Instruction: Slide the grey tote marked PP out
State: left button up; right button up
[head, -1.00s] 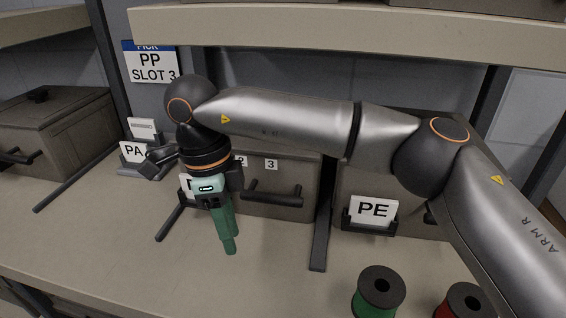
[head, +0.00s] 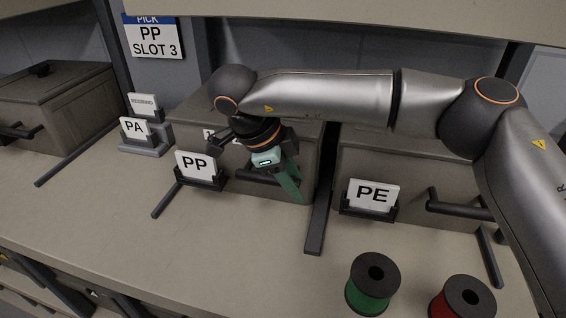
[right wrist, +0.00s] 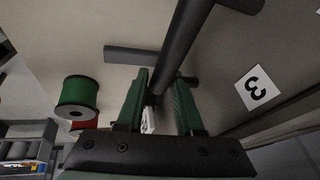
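The grey tote (head: 309,150) behind the PP card (head: 194,165) stands on the shelf between two dark rails; my right arm hides part of its front and top. Its dark bar handle (head: 240,178) sticks out at the front. My right gripper (head: 297,198), with green fingers, is at this handle. In the right wrist view, the fingers (right wrist: 158,100) stand apart with the dark handle bar (right wrist: 190,35) running between them. Whether they touch it cannot be told. A white label with a 3 (right wrist: 258,88) is on the tote front. My left gripper is not in view.
A tote with a PE card (head: 373,195) stands to the right, past a dark rail (head: 320,210). A PA card (head: 134,129) and another tote (head: 60,105) are at left. Green (head: 372,285) and red (head: 463,298) spools stand in front. The shelf at front left is clear.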

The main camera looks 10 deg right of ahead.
jog(key=shift+x, duration=1.65)
grip_shut()
